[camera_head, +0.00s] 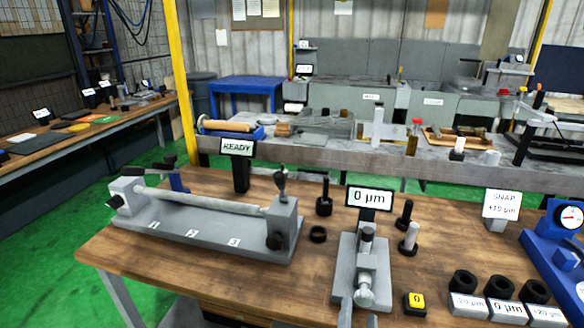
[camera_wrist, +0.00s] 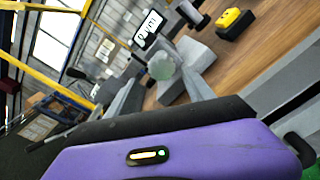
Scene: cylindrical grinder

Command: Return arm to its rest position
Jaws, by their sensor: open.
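My gripper (camera_wrist: 158,76) shows at the wrist view's middle, its two grey fingers spread apart above my purple wrist housing. The round silver end of the bench gauge (camera_wrist: 161,66) appears between the fingers; the depth between them is hard to judge. In the head view, my gripper's fingertips (camera_head: 359,308) show at the bottom edge, in front of the grey bench gauge (camera_head: 345,262). The gauge carries a display (camera_head: 369,198) reading 0 µm. Nothing appears held. The rest of my arm is out of the head view.
A grey fixture (camera_head: 215,232) holding a light rod (camera_head: 190,198) stands left on the wooden bench (camera_head: 150,262), behind it a READY sign (camera_head: 238,148). A yellow button (camera_head: 416,299), black rings (camera_head: 500,285) and a blue dial gauge (camera_head: 545,250) stand right. Dark pins stand behind.

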